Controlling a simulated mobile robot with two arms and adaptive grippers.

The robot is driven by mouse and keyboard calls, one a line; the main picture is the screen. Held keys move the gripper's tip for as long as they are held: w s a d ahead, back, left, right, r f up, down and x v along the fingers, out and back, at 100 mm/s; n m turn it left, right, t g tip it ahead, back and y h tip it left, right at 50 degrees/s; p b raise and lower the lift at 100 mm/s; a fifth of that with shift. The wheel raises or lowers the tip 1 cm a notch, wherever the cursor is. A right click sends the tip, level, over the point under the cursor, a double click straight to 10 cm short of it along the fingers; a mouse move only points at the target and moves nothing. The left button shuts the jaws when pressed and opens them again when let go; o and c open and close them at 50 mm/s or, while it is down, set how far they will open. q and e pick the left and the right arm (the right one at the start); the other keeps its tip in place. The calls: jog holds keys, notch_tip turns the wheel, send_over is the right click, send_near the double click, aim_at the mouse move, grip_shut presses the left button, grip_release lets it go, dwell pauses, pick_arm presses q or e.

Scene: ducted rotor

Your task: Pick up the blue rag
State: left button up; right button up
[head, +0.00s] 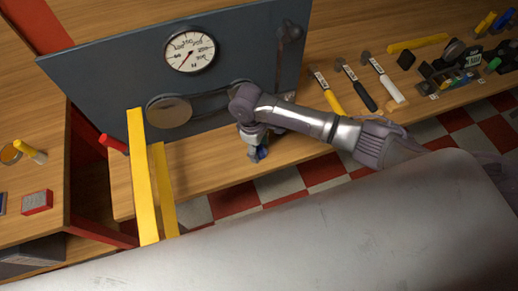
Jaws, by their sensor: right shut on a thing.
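The blue rag (262,153) is a small dark blue patch at the front edge of the wooden bench, below the grey-blue panel. Most of it is hidden by my right gripper. My right gripper (254,152) points down there, shut on the rag. Its fingers are small and partly hidden by the wrist. Whether the rag still touches the bench cannot be told. My left gripper is not in view.
A panel (120,80) with a round gauge (190,50) stands behind the gripper. Yellow upright bars (143,180) stand to the left. Hammers (357,85) and several other tools lie on the bench (330,60) to the right.

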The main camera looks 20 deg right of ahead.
notch_tip(320, 180, up, 3)
jog(key=shift+w+b, duration=0.1)
jog(key=shift+b, duration=0.3)
jog(key=s+r, duration=0.7)
jog(key=s, duration=0.5)
jog(key=shift+a+b, duration=0.3)
jog(key=shift+a, duration=0.1)
